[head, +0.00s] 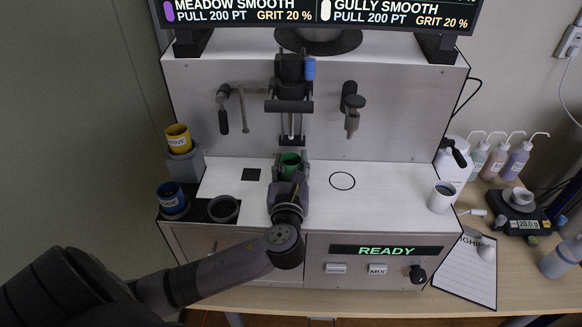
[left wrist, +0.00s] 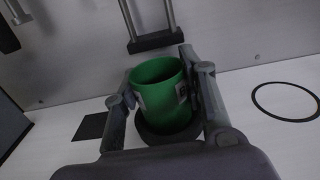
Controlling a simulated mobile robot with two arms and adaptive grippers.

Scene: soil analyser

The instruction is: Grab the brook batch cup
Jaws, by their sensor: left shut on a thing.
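A green cup (head: 290,161) is at the middle of the machine's white deck, below the central mechanism. In the left wrist view the green cup (left wrist: 158,88) is upright and empty-looking, with a small label on each side that I cannot read. My left gripper (head: 291,170) is shut on it, one finger on each side; the fingers also show in the left wrist view (left wrist: 163,100). A dark round base shows under the cup; I cannot tell whether they touch. My right gripper is not in view.
A yellow cup (head: 178,138) labelled like "OVE" stands on a grey holder at the left. A blue cup (head: 172,200) is below it, beside an empty dark ring (head: 224,209). A white mug (head: 441,197) stands at the deck's right. A drawn circle (head: 342,181) is clear.

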